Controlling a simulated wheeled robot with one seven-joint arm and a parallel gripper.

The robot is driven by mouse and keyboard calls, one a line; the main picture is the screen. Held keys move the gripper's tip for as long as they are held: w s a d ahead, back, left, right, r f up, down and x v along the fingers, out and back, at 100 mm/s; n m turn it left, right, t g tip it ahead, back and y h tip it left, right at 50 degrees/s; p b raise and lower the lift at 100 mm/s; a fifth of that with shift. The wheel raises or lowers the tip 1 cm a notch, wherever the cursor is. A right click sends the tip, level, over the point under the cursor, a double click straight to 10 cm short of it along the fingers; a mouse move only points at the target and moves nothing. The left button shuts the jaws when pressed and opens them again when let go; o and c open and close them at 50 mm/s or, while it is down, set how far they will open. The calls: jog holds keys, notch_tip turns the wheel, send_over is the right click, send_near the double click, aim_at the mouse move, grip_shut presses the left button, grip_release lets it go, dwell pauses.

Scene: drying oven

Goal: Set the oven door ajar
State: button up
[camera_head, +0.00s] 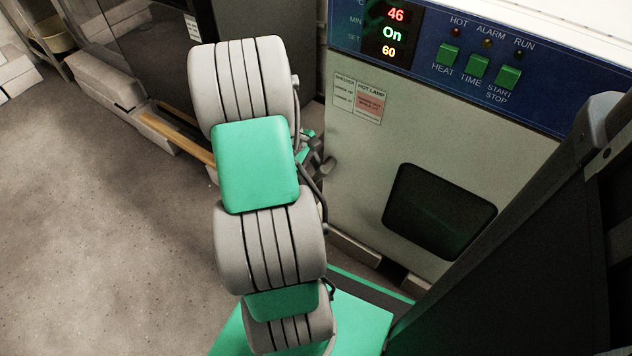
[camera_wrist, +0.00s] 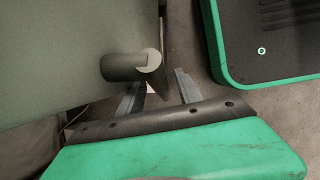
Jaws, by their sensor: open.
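The oven (camera_head: 365,140) stands at the right in the head view. Its pale front has a dark window (camera_head: 440,210) and looks shut, though its edge is mostly hidden. In the wrist view a grey-green panel (camera_wrist: 60,50) fills the left, with a short dark cylindrical handle (camera_wrist: 122,67) with a pale round end. My gripper (camera_wrist: 160,90) is open, its two metal fingers pointing toward the handle. The handle's end is just ahead of the fingers, nearer the left one; I cannot tell whether they touch. In the head view my arm hides most of the gripper.
A blue control panel (camera_head: 420,95) with a lit display and green buttons (camera_head: 478,66) is on the oven's upper front. A dark glass-fronted cabinet (camera_head: 150,60) stands behind my arm. Open grey floor (camera_head: 110,240) lies at the left.

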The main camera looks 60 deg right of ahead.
jog(key=shift+f, duration=0.1)
grip_shut()
dwell(0.4)
dwell(1.0)
